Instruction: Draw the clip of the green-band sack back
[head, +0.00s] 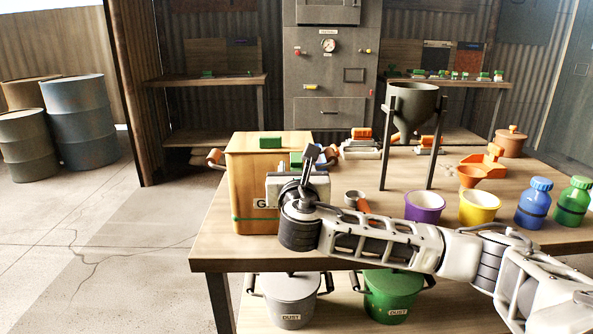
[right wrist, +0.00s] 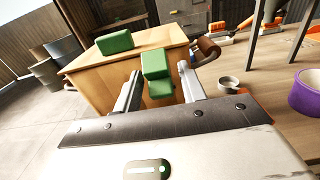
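The green-band sack (head: 252,170) is a tan, box-like body at the left of the table, with a thin green band low down and a partly covered label beginning with "G". One green block (head: 270,142) lies on its top; it also shows in the right wrist view (right wrist: 115,42). A second green block, seemingly the clip (right wrist: 156,72), sits at the sack's near side, partly hidden in the head view (head: 296,160). My right gripper (right wrist: 159,72) is open, its fingers on either side of this block, with a visible gap on the right. My left gripper is out of view.
Brown-ended handles (right wrist: 208,48) stick out beside the sack. Right of it are a small metal cup (head: 354,198), a funnel stand (head: 411,105), a purple pot (head: 425,206) and a yellow pot (head: 480,207). Dust bins stand below the table (head: 209,265).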

